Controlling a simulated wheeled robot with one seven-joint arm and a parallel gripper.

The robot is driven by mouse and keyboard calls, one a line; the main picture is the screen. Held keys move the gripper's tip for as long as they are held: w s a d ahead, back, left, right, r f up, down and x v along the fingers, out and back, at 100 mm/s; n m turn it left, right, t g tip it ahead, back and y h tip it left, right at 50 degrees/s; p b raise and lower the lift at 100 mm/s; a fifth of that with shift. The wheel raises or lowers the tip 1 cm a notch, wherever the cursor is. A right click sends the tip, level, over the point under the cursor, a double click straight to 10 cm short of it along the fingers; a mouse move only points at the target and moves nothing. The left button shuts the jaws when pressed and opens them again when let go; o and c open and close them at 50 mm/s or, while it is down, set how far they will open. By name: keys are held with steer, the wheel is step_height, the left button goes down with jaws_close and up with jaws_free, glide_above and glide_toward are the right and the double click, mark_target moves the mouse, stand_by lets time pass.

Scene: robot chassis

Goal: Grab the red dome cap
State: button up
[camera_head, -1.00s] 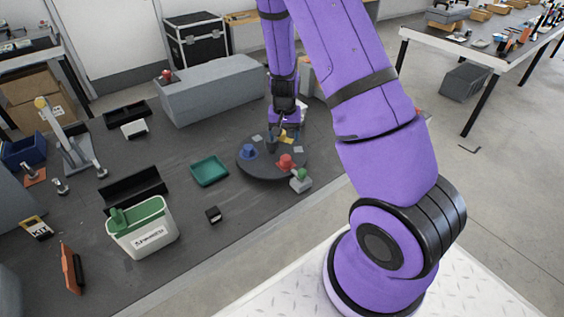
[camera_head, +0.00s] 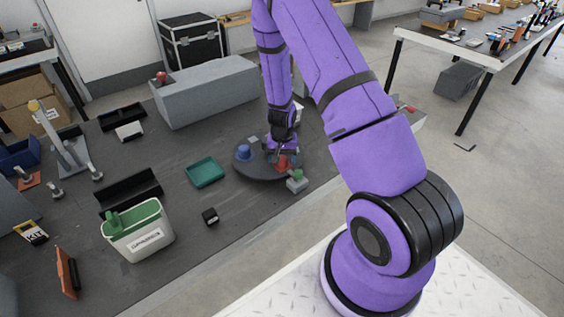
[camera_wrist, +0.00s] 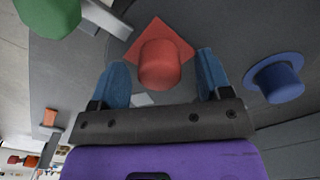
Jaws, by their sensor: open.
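The red dome cap (camera_wrist: 160,62) sits on a red square patch on the round dark turntable (camera_head: 250,172). In the head view the cap (camera_head: 282,162) shows just below my gripper (camera_head: 280,150), partly covered by it. In the wrist view my gripper (camera_wrist: 160,85) is open, with one blue fingertip on each side of the cap. The fingers appear apart from the cap; whether they are down at its height is hard to tell. A blue flanged cap (camera_wrist: 276,80) stands to the right in the wrist view.
A grey block with a green knob (camera_head: 297,180) stands close to the turntable's near edge; the green knob (camera_wrist: 48,15) fills the wrist view's upper left. A teal tray (camera_head: 205,172) lies left of the turntable. A long grey box (camera_head: 205,92) stands behind.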

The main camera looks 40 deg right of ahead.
steer(key=shift+c, duration=0.2)
steer(key=c, duration=1)
steer(key=shift+o, duration=0.2)
steer(key=shift+r, duration=0.1)
